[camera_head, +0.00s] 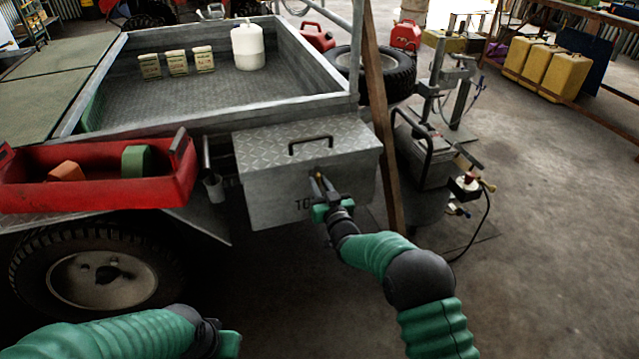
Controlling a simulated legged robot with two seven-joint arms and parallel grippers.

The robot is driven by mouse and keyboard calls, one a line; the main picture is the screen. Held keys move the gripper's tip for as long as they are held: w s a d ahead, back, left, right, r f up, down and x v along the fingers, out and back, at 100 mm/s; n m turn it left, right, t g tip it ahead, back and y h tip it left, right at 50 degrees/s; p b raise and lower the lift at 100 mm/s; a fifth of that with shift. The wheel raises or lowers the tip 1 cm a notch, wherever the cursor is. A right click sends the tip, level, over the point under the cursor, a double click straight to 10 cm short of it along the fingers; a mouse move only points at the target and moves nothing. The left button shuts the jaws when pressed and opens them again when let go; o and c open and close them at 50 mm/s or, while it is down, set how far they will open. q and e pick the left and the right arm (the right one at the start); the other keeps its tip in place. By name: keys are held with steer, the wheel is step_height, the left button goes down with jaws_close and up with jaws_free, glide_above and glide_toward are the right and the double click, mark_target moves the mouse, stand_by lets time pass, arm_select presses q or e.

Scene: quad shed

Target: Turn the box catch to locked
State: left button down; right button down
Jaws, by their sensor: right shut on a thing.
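The metal box (300,150) with a tread-plate lid and a dark lid handle is mounted at the corner of the trailer; its lid is down. My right gripper (320,183) is at the upper front face of the box, just below the lid edge. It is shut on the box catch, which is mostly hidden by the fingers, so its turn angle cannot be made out. My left gripper (226,344) is low at the bottom edge of the view, well away from the box; its fingers do not show clearly.
A red tray (95,190) with an orange and a green item sits left of the box. The trailer bed (120,95) holds small bags and a white container (248,45). A brown post (380,120) stands close to the right of the box.

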steer(key=shift+s+f+n, duration=0.1)
steer(key=shift+f+n, duration=0.35)
steer(key=shift+n, duration=0.05)
steer(key=c, duration=1.5)
jaws_free()
steer(key=shift+r, duration=0.2)
steer(key=shift+r, duration=0.1)
steer(key=p+v, duration=0.6)
steer(key=v, duration=1)
steer(key=shift+s+d+p, duration=0.1)
steer(key=shift+s+p, duration=0.25)
